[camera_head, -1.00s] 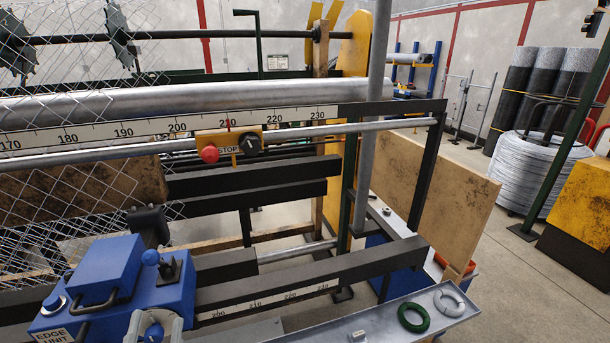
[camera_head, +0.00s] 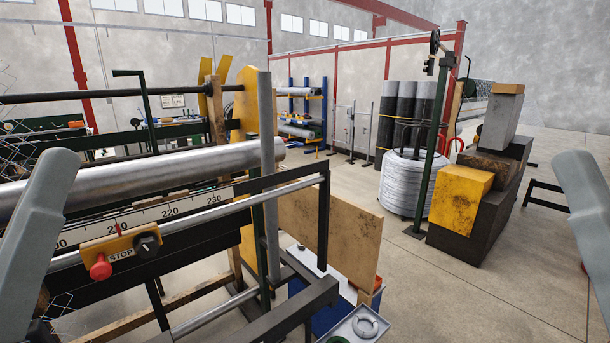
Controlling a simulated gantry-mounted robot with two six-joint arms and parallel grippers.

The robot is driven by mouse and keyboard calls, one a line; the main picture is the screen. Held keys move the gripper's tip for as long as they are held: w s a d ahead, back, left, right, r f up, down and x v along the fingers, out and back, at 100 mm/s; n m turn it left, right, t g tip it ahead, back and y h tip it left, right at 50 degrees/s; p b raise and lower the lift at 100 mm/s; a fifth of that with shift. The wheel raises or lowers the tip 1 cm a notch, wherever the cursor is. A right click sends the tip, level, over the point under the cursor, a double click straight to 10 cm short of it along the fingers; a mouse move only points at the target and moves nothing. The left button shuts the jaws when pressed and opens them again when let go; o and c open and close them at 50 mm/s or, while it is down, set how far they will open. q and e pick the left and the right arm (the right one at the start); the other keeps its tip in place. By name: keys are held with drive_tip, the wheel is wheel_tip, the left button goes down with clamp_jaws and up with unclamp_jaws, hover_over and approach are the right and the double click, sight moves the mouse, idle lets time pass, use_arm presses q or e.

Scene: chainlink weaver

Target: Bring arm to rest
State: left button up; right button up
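Parts of my two arms show as grey links, one (camera_head: 40,225) at the left edge and one (camera_head: 588,215) at the right edge. Both stand raised and tilted, apart from the machine. The ends of both arms are outside the picture, so neither gripper shows. The weaving machine stands at the left, with a steel roller (camera_head: 150,180), a number scale (camera_head: 185,207) and a yellow STOP plate (camera_head: 118,246) with a red button (camera_head: 101,267).
A wooden board (camera_head: 335,235) stands upright beside the machine. A grey tray (camera_head: 345,335) holding a pale ring (camera_head: 366,326) is at the bottom. The floor (camera_head: 500,290) in front is clear.

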use_arm(q)
wheel_tip(320, 180, up, 16)
drive_tip(key=p, duration=1.2)
drive_tip(key=shift+p, duration=0.35)
use_arm(e)
wheel_tip(320, 180, up, 16)
